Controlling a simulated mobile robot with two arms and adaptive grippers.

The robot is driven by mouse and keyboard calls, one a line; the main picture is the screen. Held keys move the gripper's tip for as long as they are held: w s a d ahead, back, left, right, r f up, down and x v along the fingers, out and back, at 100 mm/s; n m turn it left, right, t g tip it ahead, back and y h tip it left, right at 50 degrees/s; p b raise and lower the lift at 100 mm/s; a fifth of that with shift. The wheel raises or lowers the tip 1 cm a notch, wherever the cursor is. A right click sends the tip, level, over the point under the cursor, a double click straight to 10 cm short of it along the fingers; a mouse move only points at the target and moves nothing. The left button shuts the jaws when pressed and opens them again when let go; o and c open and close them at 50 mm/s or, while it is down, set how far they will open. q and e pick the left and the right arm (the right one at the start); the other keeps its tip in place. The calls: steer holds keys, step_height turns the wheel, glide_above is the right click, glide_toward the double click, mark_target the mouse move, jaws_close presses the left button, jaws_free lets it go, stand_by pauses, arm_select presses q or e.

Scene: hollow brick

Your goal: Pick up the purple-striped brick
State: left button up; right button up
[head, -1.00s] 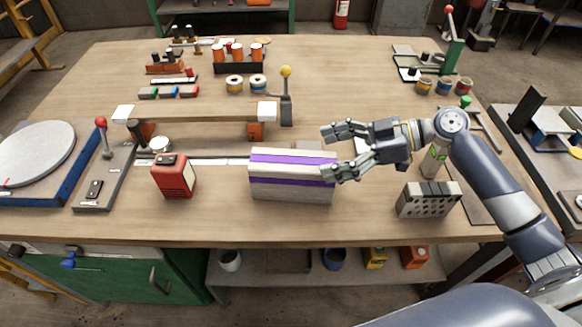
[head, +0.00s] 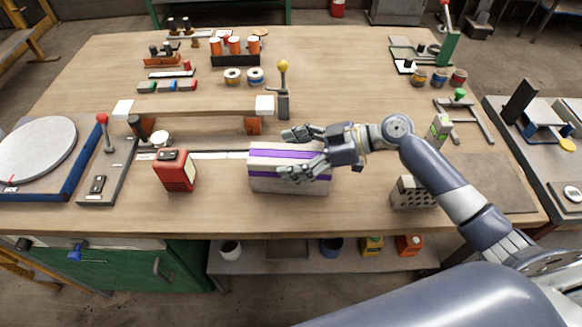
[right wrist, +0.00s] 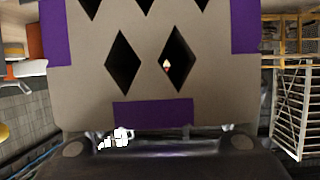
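The purple-striped brick (head: 262,181) lies on the workbench (head: 350,215) near its front edge. It is pale grey with purple bands along its length. My right gripper (head: 287,154) is open at the brick's right part, one finger toward the back and one toward the front. I cannot tell whether the fingers touch it. In the right wrist view the brick (right wrist: 145,75) fills the upper middle, close up, with dark diamond-shaped holes and purple patches. The hand hides part of the brick in the head view. My left gripper is not in view.
A red box (head: 175,170) stands left of the brick. A grey block with holes (head: 410,192) is at right, partly under my arm. A yellow-knobbed lever (head: 283,90) and a raised wooden bar (head: 195,105) stand behind. Bench space is clear in front of the brick.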

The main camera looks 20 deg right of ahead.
jaws_close()
steer(key=shift+r, duration=0.1)
